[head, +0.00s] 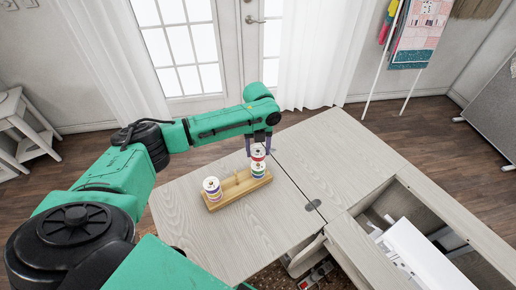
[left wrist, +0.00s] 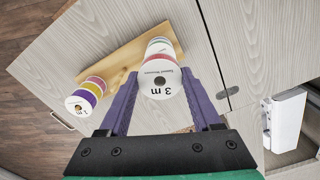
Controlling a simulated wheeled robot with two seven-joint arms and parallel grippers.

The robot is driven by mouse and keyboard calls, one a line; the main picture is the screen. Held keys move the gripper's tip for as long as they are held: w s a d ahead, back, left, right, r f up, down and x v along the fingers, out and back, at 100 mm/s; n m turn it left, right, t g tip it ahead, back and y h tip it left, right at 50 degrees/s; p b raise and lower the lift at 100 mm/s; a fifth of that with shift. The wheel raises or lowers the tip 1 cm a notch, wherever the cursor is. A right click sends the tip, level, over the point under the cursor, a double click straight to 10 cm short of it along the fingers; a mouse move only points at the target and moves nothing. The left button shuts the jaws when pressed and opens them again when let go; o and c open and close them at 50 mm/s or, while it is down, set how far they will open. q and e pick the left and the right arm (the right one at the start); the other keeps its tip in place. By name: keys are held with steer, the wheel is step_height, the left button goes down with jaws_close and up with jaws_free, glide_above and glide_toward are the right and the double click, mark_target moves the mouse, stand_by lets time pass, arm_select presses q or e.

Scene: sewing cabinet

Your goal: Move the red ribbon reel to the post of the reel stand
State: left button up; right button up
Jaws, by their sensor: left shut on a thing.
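The wooden reel stand (head: 222,201) lies on the cabinet top and also shows in the left wrist view (left wrist: 125,60). The red ribbon reel (head: 258,151) is at the top of the right-hand stack; its white "3 m" end face (left wrist: 166,86) fills the space between my fingers. My left gripper (head: 260,146) is shut on this reel from above. A green-banded reel (head: 258,172) is under it. A small pale post (head: 236,178) seems to stand bare mid-stand. Whether the red reel touches the one below is unclear. My right gripper is not in view.
A stack of purple and yellow reels (head: 212,188) stands on the stand's left end and shows in the left wrist view (left wrist: 85,98). The wooden cabinet top (head: 330,150) is clear to the right. An open cabinet bay (head: 400,215) holds a white machine (head: 425,258).

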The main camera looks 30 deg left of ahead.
arm_select(q)
steer(key=shift+f, duration=0.35)
steer(key=shift+f, duration=0.15)
steer(key=shift+f+b, duration=0.6)
steer(key=shift+f, duration=0.85)
steer(key=o, duration=1.4)
steer(key=shift+r, duration=0.1)
